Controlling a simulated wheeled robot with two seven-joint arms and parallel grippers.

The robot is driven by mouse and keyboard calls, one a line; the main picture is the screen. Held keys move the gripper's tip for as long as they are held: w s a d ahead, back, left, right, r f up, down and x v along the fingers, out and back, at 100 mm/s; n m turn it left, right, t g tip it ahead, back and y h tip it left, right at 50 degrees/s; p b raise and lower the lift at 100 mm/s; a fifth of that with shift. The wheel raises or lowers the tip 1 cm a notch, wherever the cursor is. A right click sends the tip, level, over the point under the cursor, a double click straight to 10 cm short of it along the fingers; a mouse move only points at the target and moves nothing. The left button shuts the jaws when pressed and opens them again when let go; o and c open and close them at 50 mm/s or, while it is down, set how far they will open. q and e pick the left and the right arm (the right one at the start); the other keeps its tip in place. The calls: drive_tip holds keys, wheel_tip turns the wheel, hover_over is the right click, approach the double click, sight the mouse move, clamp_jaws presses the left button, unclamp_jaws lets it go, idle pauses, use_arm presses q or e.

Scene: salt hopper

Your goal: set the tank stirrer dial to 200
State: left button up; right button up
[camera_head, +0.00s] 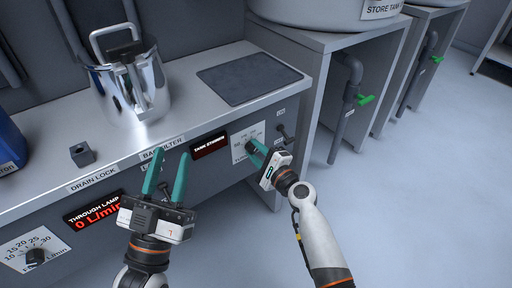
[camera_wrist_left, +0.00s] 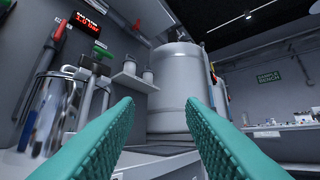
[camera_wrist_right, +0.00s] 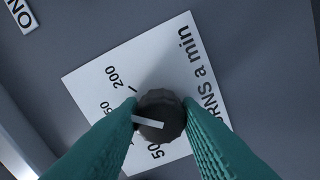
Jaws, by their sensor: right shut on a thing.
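The tank stirrer dial (camera_wrist_right: 162,112) is a dark ridged knob with a white pointer on a white scale plate (camera_wrist_right: 180,60) on the bench front. My right gripper (camera_head: 255,148) is shut on the knob, one teal finger on each side in the right wrist view. The pointer points left, roughly at a partly hidden label ending in 50, below the 200 mark (camera_wrist_right: 117,77). A label reading 50 is at the bottom. The left finger hides part of the scale. My left gripper (camera_head: 168,185) is open and empty in front of the bench.
A dark "TANK STIRRER" panel (camera_head: 209,145) is left of the dial. A shiny metal vessel (camera_head: 130,85), a dark mat (camera_head: 249,78) and a small grey block (camera_head: 82,154) are on the bench. Another dial (camera_head: 35,257) is at lower left. Open floor lies to the right.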

drive_tip(key=m+p, duration=0.1)
drive_tip(key=m, duration=0.1)
drive_tip(key=shift+m, duration=0.4)
use_arm(q)
wheel_tip(320, 180, down, 6)
drive_tip(key=w+g+y, duration=0.1)
drive_tip(key=w+g, duration=0.1)
drive_tip(key=g, duration=0.3)
drive_tip(key=shift+w+a+y, duration=0.15)
drive_tip(key=shift+w+y, duration=0.1)
drive_tip(key=shift+y, duration=0.15)
use_arm(e)
drive_tip(key=shift+f+m, duration=0.1)
drive_tip(key=shift+m, duration=0.5)
use_arm(q)
drive_tip(key=shift+f, duration=0.1)
use_arm(e)
drive_tip(key=o, duration=1)
use_arm(q)
drive_tip(key=shift+p, duration=0.3)
